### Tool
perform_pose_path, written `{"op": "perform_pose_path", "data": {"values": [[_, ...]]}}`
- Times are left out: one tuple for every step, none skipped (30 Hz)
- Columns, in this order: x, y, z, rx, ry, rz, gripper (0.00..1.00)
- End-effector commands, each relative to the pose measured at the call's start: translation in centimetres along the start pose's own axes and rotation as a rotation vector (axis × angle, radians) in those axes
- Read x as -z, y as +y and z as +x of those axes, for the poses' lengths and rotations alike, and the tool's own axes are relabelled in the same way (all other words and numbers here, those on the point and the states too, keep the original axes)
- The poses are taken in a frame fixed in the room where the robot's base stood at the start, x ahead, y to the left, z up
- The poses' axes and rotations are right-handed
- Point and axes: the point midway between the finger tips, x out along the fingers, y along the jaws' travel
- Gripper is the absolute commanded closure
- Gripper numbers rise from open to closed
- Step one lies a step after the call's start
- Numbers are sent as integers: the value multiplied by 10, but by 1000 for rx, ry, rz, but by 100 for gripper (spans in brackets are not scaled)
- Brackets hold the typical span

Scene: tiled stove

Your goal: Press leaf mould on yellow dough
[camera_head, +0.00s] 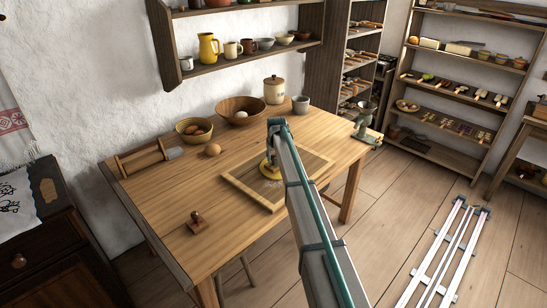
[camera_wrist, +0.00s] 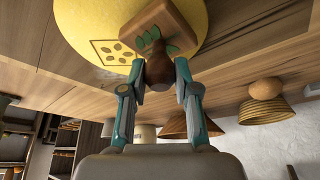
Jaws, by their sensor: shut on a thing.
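The yellow dough (camera_head: 258,186) is a flat round on the framed wooden board (camera_head: 238,188), partly hidden by my arm. In the wrist view the dough (camera_wrist: 85,25) carries a square outline with several leaf-shaped marks (camera_wrist: 117,51). My gripper (camera_wrist: 156,74) is shut on the brown knob of the leaf mould (camera_wrist: 165,28), a square wooden block with green leaves painted on it. The mould is over the dough, beside the marked square. I cannot tell whether its face touches the dough. In the head view my gripper (camera_head: 270,157) is above the dough.
Another wooden stamp (camera_head: 196,223) stands on the table's front left. The table's left front is mostly clear.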

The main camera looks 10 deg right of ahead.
Motion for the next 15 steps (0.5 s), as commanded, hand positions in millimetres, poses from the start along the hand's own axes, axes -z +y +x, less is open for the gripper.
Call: {"op": "perform_pose_path", "data": {"values": [[0,0,0,0,0,0,98],[0,0,0,0,0,0,98],[0,0,1,0,0,0,98],[0,0,1,0,0,0,98],[0,0,1,0,0,0,98],[-1,0,2,0,0,0,98],[-1,0,2,0,0,0,98],[-1,0,2,0,0,0,98],[-1,0,3,0,0,0,98],[-1,0,3,0,0,0,98],[-1,0,3,0,0,0,98],[-2,0,4,0,0,0,98],[-2,0,4,0,0,0,98],[-2,0,4,0,0,0,98],[-2,0,5,0,0,0,98]]}}
